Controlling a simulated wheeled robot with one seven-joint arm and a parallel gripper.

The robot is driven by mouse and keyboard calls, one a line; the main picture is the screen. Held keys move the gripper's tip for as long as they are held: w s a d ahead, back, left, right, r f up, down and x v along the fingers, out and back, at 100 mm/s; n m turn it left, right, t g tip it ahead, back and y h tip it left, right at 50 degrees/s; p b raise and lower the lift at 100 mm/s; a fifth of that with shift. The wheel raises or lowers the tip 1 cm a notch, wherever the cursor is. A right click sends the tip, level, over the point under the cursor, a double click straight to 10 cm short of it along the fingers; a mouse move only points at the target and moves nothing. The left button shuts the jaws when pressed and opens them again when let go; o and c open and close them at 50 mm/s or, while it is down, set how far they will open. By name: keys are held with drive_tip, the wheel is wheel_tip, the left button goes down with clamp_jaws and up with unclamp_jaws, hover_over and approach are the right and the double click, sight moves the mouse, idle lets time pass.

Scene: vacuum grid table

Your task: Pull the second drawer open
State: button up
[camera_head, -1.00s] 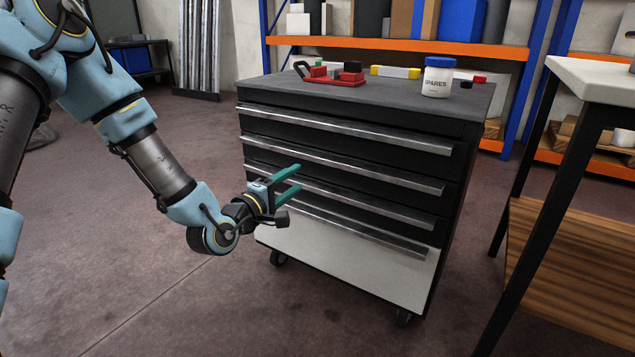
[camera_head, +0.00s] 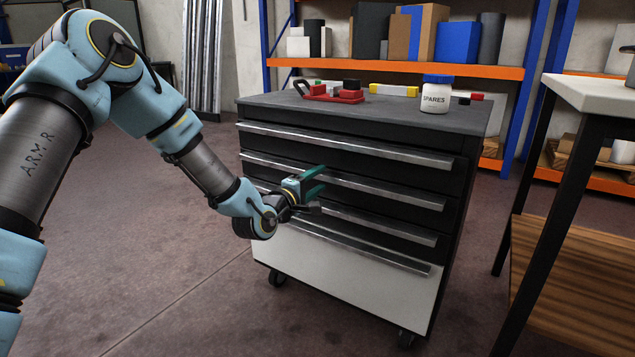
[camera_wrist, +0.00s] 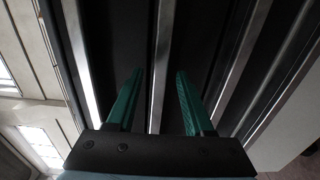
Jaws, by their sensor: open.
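The drawer cabinet (camera_head: 345,275) is black with long silver bar handles and a white bottom drawer. The second drawer's handle (camera_head: 400,196) is the second bar from the top. All drawers look shut. My gripper (camera_head: 322,180) is open, its two green fingers pointing at the cabinet front, near the left-middle of that handle. In the wrist view the second handle (camera_wrist: 161,60) runs between the open fingers (camera_wrist: 158,95), apart from both. The fingers hide part of the handle in the head view. I cannot tell how far past the bar the tips reach.
On the cabinet top lie a red tool (camera_head: 335,95), a yellow-ended bar (camera_head: 393,90) and a white SPARES jar (camera_head: 435,97). A workbench (camera_head: 590,95) stands at the right. An orange-beamed shelf (camera_head: 400,69) is behind. Floor at the left front is clear.

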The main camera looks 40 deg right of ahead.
clamp_jaws()
idle(0.3)
idle(1.1)
